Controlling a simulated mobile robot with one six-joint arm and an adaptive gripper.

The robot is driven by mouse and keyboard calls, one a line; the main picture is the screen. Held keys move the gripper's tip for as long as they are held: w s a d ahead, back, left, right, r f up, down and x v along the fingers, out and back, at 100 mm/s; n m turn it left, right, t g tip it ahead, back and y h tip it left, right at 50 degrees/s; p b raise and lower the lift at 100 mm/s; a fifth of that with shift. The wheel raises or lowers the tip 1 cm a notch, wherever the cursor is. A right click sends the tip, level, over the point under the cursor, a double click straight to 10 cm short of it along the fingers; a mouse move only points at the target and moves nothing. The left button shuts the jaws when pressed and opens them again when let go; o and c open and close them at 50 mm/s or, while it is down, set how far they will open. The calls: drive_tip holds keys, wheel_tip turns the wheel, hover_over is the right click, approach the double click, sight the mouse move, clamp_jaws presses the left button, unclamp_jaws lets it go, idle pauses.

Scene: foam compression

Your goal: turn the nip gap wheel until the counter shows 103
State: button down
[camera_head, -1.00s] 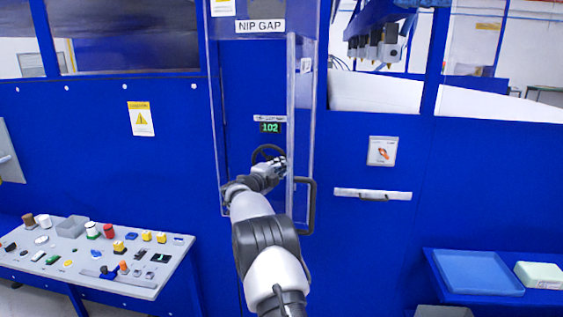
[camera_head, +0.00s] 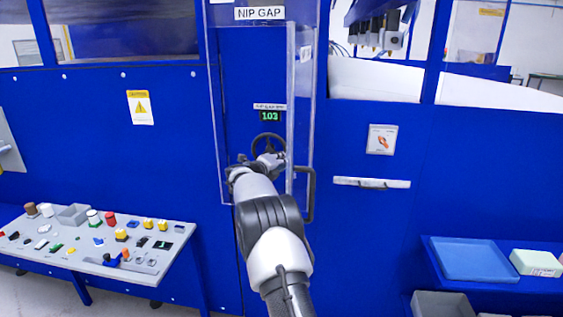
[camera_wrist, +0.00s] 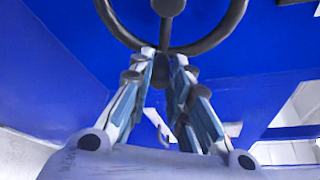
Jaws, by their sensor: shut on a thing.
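The nip gap wheel (camera_head: 268,137) is a dark handwheel on the blue panel, and its rim and hub fill the top of the wrist view (camera_wrist: 205,45). The green counter (camera_head: 270,116) above it reads 103. My gripper (camera_head: 268,162) is at the lower part of the wheel. In the wrist view my gripper (camera_wrist: 166,58) has its two fingers close together at the bottom of the rim, shut on a part of the wheel there. The exact contact is partly hidden behind the fingertips.
A clear guard door (camera_head: 303,110) with a dark handle (camera_head: 310,195) stands open just right of the wheel. A grey table (camera_head: 95,240) with several small parts is at lower left. A blue tray (camera_head: 472,260) is at lower right.

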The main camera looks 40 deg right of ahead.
drive_tip(key=shift+r, duration=0.15)
drive_tip(key=c, duration=1.5)
unclamp_jaws()
drive_tip(key=v, duration=1.2)
